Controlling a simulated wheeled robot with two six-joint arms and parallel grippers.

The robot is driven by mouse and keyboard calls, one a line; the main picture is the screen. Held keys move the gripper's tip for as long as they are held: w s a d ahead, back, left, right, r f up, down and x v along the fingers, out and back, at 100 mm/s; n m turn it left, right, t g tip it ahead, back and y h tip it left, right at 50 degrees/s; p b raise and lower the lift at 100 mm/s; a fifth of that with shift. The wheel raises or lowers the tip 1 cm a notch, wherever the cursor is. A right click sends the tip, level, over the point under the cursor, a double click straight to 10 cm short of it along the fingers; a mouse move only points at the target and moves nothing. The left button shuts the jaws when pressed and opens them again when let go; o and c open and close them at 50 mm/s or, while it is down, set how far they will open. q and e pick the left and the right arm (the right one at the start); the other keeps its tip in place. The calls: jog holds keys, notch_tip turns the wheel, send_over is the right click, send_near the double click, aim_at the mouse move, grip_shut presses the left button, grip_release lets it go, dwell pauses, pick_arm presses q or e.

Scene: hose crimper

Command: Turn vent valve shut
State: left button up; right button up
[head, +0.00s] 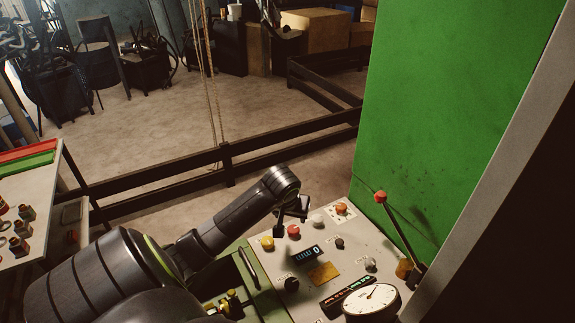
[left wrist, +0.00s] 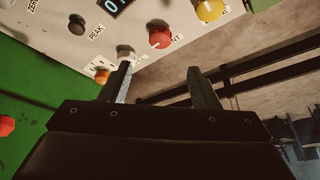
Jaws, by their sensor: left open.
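A red knob (head: 293,231) sits on the pale control panel (head: 318,245). In the left wrist view the red knob (left wrist: 160,38) has a partly hidden label ending in "NT", which may be the vent valve. Its turn position cannot be told. My left gripper (head: 291,216) is over the far edge of the panel, just beyond the red knob. In the left wrist view its two fingers (left wrist: 157,76) are apart with nothing between them. The red knob appears past the fingertips, and I see no contact. My right gripper is not in view.
A yellow knob (head: 267,243), a pale knob (head: 317,221) and an orange-red button (head: 342,208) stand near the red knob. A red-tipped lever (head: 397,228) rises at the right, beside a round gauge (head: 371,301). A green wall (head: 450,100) stands behind the lever.

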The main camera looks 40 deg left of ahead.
pick_arm(q)
jog(key=v, duration=0.6)
jog(key=shift+d, duration=0.1)
dwell(0.5)
